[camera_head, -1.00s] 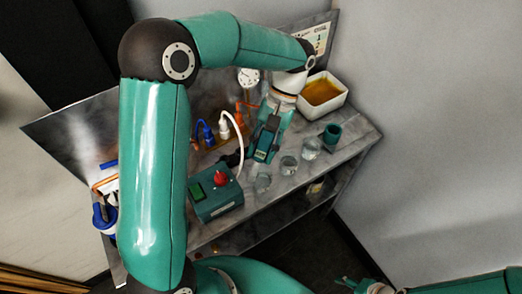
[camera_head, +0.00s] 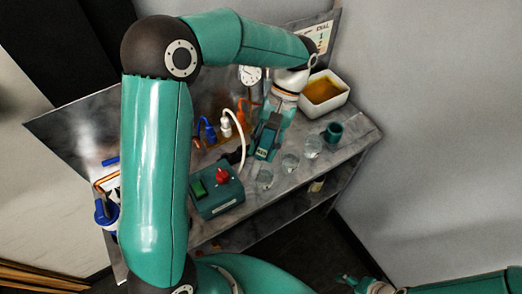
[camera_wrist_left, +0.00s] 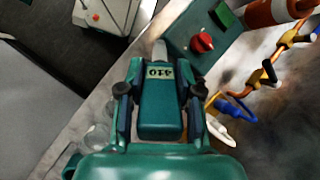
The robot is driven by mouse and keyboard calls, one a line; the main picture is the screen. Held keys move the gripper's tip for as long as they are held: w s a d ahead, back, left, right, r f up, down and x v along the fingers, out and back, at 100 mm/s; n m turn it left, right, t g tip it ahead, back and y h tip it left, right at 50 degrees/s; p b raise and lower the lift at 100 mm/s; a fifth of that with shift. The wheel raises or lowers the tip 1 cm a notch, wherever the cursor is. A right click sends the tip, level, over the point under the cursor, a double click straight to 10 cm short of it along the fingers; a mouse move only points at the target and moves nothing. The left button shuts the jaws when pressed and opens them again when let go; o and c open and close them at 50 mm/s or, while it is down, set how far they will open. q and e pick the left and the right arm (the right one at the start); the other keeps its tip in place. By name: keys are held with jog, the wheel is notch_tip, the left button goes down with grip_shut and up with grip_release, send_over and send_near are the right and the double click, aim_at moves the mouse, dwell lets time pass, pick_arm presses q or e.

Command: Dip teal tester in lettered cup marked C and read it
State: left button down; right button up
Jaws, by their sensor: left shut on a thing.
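The teal tester (camera_head: 264,151) is held in my left gripper (camera_head: 266,143) over the bench, behind and left of the glass cups. In the left wrist view the tester (camera_wrist_left: 160,105) sits between both fingers (camera_wrist_left: 158,92), its display looking like 410 and its pale tip pointing away. Three clear cups stand in a slanting row: near (camera_head: 265,179), middle (camera_head: 290,163) and far (camera_head: 312,147). I cannot read letters on them. The tester appears apart from the cups. My right gripper (camera_head: 349,282) is low at the bottom right, away from the bench; its jaw opening is unclear.
A teal box with a red knob (camera_head: 221,176) and green switch stands left of the cups. A teal mug (camera_head: 333,132) and a white tub of amber liquid (camera_head: 323,103) are at the right. Blue, white and orange fittings, a gauge (camera_head: 249,75) and a white hose (camera_head: 242,140) crowd the back.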

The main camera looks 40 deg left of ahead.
pick_arm(q)
jog(key=t+b, duration=0.2)
jog(key=b, duration=0.1)
jog(key=t+b, duration=0.1)
jog(key=b, duration=0.2)
jog(key=t+b, duration=0.2)
jog(key=b, duration=0.1)
jog(key=shift+f+t, duration=0.3)
jog(key=shift+f, duration=0.05)
jog(key=shift+r+t+b, duration=0.15)
jog(key=shift+t+b, duration=0.15)
jog(key=shift+b, duration=0.1)
jog(key=shift+r, duration=0.2)
